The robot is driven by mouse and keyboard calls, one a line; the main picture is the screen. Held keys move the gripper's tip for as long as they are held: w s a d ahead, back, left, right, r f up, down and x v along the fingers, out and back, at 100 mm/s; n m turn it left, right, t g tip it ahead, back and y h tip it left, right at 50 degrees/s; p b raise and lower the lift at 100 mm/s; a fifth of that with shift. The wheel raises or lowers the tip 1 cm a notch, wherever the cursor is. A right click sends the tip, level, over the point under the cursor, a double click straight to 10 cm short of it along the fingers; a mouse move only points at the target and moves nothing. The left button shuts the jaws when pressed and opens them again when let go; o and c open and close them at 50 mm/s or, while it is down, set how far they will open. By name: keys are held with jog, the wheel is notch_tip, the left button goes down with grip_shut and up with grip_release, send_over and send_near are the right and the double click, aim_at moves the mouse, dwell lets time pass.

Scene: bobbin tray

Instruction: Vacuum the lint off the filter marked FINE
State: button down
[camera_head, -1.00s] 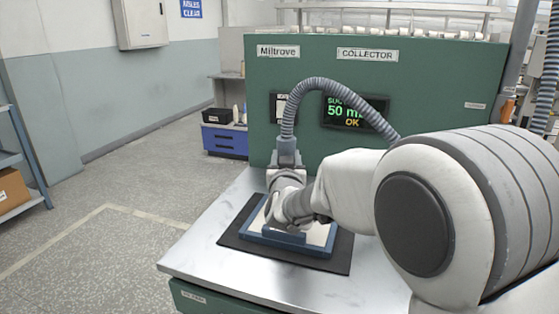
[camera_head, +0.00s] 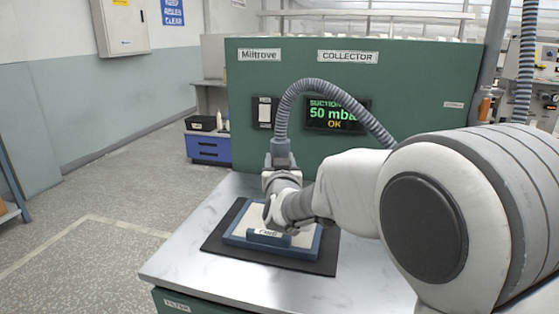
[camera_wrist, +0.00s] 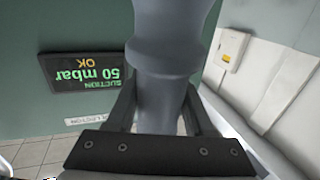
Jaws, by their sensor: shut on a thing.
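A blue-framed filter (camera_head: 313,244) with a pale face lies on a black mat (camera_head: 325,263) on the metal bench. A raised blue tab at its front carries a white label (camera_head: 268,233), too blurred to read for certain. My gripper (camera_head: 282,188) is over the far part of the filter, shut on the grey vacuum nozzle (camera_head: 280,152). The nozzle also shows between the fingers in the wrist view (camera_wrist: 162,90). The grey ribbed hose (camera_head: 325,86) arches from it to the right. My arm and gripper hide the nozzle's lower end, so contact with the filter cannot be told.
A green collector cabinet (camera_head: 252,100) stands behind the bench (camera_head: 190,262). Its suction display (camera_head: 336,114) reads 50 mbar OK. A blue drawer unit (camera_head: 208,147) stands behind on the left. The floor left of the bench is clear.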

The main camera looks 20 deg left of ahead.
dwell(0.3)
notch_tip(320, 180, up, 6)
jog(key=p, duration=0.3)
jog(key=shift+r+p, duration=0.1)
jog(key=shift+p, duration=0.3)
